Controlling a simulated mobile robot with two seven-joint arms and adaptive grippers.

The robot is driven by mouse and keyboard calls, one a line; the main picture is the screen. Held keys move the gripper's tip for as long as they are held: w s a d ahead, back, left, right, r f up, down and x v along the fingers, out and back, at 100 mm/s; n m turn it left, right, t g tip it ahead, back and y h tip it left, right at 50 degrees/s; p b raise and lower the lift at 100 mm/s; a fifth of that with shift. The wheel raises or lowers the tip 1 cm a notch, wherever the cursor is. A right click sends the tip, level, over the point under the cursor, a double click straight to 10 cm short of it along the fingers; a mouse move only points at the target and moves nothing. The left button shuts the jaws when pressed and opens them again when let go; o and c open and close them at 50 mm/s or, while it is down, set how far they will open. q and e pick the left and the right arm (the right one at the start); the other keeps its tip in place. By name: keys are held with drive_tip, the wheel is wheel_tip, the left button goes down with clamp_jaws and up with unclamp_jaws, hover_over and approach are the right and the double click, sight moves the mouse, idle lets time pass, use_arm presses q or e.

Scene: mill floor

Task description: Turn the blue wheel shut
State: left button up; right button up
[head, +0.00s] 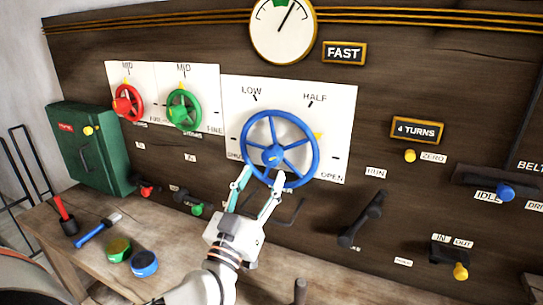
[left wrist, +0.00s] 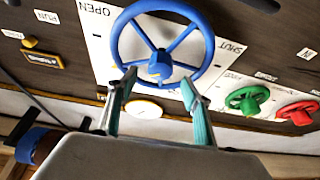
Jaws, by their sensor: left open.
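The blue wheel (head: 317,152) is mounted on a white plate (head: 342,105) marked LOW, HALF and OPEN, with a partly covered label at lower left. A yellow mark shows at the wheel's right rim, between HALF and OPEN. My left gripper (head: 262,176) is open, its two fingers spread at the lower part of the wheel, below the hub. In the left wrist view the wheel (left wrist: 205,20) is seen upside down, with SHUT and OPEN readable. The fingertips (left wrist: 158,85) flank the hub side; I cannot tell if they touch. My right gripper is not in view.
Red (head: 136,103) and green (head: 196,111) wheels are on plates to the left. A green box (head: 88,150) hangs further left. A dark lever (head: 362,220) is at lower right. The bench holds a blue-handled tool (head: 97,230) and green (head: 118,250) and blue (head: 144,263) round items.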

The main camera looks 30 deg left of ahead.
sight(270, 162)
use_arm(q)
drive_tip(key=x, duration=0.7)
drive_tip(key=shift+p, duration=0.35)
drive_tip(key=c, duration=1.1)
